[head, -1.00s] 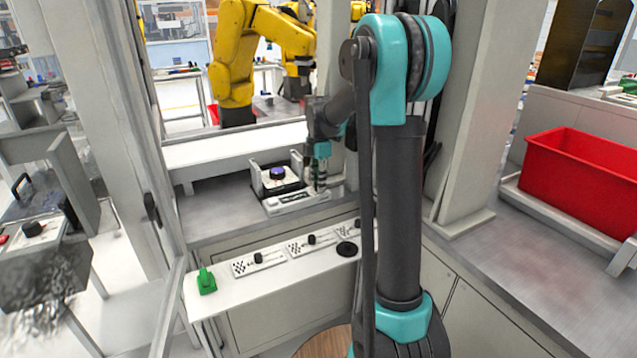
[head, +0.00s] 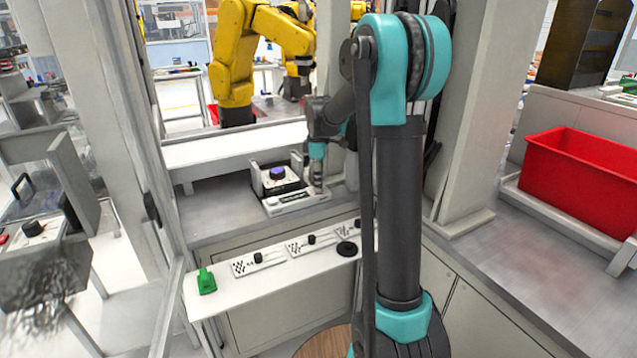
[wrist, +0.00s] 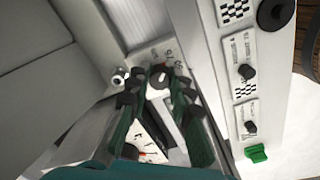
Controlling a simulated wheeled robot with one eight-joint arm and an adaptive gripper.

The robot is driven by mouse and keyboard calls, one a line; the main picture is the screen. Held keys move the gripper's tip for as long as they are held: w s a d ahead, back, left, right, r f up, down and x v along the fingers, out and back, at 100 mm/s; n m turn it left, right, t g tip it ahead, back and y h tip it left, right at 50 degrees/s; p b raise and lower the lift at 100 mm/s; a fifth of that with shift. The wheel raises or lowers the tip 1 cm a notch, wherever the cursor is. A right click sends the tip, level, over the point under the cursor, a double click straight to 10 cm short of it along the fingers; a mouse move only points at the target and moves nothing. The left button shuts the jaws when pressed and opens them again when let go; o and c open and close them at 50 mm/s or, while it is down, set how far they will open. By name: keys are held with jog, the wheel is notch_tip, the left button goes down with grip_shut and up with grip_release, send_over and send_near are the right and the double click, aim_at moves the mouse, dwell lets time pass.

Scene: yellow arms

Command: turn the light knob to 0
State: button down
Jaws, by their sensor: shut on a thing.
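A light knob (wrist: 158,80), round and grey with a pale top, sits on a light panel (wrist: 144,56) with small markings in the wrist view. My gripper (wrist: 157,88) has its dark green fingers on both sides of the knob, closed on it. The marks are too small to read, so I cannot tell the knob's setting. In the head view my gripper (head: 319,186) points down at the right end of the grey and white unit (head: 297,200). The knob is hidden there by the gripper.
A block with a blue-topped button (head: 277,172) stands left of my gripper. A front ledge carries several black knobs (head: 311,239) on checkered plates and a green switch (head: 206,281). A pillar (head: 470,130) rises close to the right, with a red bin (head: 575,185) beyond.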

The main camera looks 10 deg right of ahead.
jog(key=m, duration=0.6)
jog(key=shift+m, duration=0.3)
jog(key=m, duration=1.2)
jog(key=shift+a+m, duration=0.1)
jog(key=shift+m, duration=0.2)
jog(key=m, duration=0.5)
jog(key=shift+m, duration=0.3)
jog(key=c, duration=1.3)
grip_release()
jog(key=shift+c, duration=0.2)
notch_tip(320, 180, up, 12)
